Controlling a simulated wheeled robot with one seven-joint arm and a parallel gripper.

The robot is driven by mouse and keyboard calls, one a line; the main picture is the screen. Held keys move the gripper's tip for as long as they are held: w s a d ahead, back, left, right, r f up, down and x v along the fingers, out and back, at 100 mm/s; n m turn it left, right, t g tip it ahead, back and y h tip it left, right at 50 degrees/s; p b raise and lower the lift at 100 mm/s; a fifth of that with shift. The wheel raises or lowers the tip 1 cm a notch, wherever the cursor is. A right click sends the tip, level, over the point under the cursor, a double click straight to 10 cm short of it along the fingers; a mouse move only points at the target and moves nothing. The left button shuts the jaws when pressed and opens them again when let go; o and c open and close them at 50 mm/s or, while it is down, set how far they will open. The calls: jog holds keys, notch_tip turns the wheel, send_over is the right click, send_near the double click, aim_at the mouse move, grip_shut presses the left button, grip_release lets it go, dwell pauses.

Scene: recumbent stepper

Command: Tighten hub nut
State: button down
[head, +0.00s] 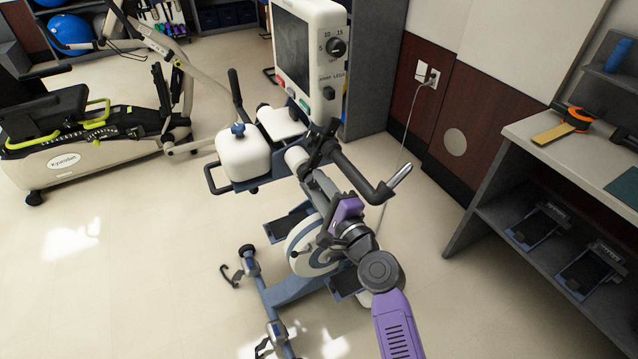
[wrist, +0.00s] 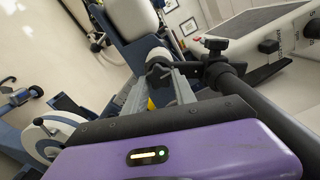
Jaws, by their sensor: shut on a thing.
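My gripper (head: 319,183) reaches in from the lower right in the head view, its purple body beside the upright of a white and blue exercise machine. In the wrist view its two grey fingers (wrist: 157,86) stretch away from the purple body and close in at the base of a white cylinder (wrist: 157,57). The white cylinder (head: 297,157) also shows just below the console in the head view. My gripper is shut on a small part there, which I take to be the hub nut.
A black crank arm with a silver grip (head: 398,175) juts out right of my gripper. The console (head: 297,55) stands above, the white wheel (head: 312,247) and pedals below. A grey workbench (head: 555,150) is at the right, a recumbent stepper (head: 85,160) at the left.

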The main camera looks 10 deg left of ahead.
jog(key=shift+f+m, duration=0.15)
jog(key=shift+m, duration=0.45)
jog(key=c, duration=1)
grip_release()
jog(key=shift+s, duration=0.1)
jog(key=v, duration=0.7)
jog(key=shift+s+d, duration=0.25)
